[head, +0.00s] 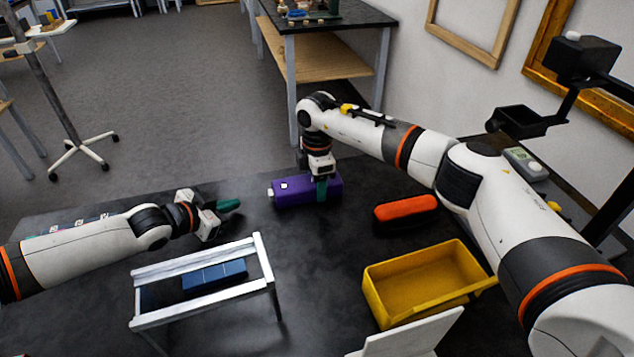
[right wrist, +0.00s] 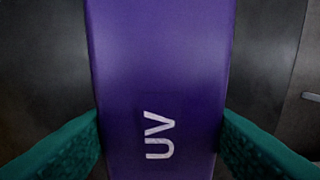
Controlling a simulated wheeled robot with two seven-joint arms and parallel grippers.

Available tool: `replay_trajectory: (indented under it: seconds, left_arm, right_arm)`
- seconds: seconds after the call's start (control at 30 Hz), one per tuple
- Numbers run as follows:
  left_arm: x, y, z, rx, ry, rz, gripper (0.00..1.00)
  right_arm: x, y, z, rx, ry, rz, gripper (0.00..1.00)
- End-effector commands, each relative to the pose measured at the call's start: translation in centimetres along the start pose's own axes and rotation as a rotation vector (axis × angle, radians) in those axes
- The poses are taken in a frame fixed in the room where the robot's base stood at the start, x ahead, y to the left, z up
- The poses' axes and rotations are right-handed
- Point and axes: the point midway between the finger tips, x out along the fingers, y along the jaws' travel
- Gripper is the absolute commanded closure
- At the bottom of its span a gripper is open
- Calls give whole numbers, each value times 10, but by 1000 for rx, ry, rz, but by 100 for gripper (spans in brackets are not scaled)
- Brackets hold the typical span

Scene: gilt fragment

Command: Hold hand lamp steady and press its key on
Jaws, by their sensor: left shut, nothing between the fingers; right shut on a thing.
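The hand lamp (head: 298,192) is a purple block lying on the dark table, with a white piece at its left end and a small white key (head: 284,186) on it. My right gripper (head: 322,190) is shut around the lamp's right part from above. In the right wrist view the purple lamp (right wrist: 160,70), marked "UV", fills the space between the teal fingers of my right gripper (right wrist: 160,145). My left gripper (head: 230,206), with teal fingertips, is shut and empty. It is to the left of the lamp and apart from it.
A white-framed rack (head: 262,258) with a blue block (head: 214,276) under it stands at front left. A yellow bin (head: 460,255) stands at front right. An orange-topped dark case (head: 405,208) lies right of the lamp. Table between the left gripper and lamp is clear.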

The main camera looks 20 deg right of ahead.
Motion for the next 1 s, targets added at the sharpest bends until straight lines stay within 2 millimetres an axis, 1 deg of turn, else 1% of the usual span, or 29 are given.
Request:
replay_trajectory:
  seconds: [0.07, 0.1, 0.23, 0.5, 0.63, 0.77, 1.0]
  left_arm:
    - [0, 0, 0, 0, 0, 0, 100]
    - [0, 0, 0, 0, 0, 0, 100]
    - [0, 0, 0, 0, 0, 0, 100]
    - [0, 0, 0, 0, 0, 0, 100]
    - [0, 0, 0, 0, 0, 0, 100]
    - [0, 0, 0, 0, 0, 0, 100]
    - [0, 0, 0, 0, 0, 0, 100]
  right_arm:
    - [-1, 0, 0, 0, 0, -1, 78]
    - [-1, 0, 0, 0, 0, -1, 42]
    - [0, 0, 0, 0, 0, -1, 21]
    - [-1, 0, 0, 0, 0, 0, 20]
    - [-9, -1, 0, 0, -1, -2, 20]
    - [-31, -1, 0, 1, -2, -4, 20]
    - [-82, -1, 0, 0, -1, -3, 20]
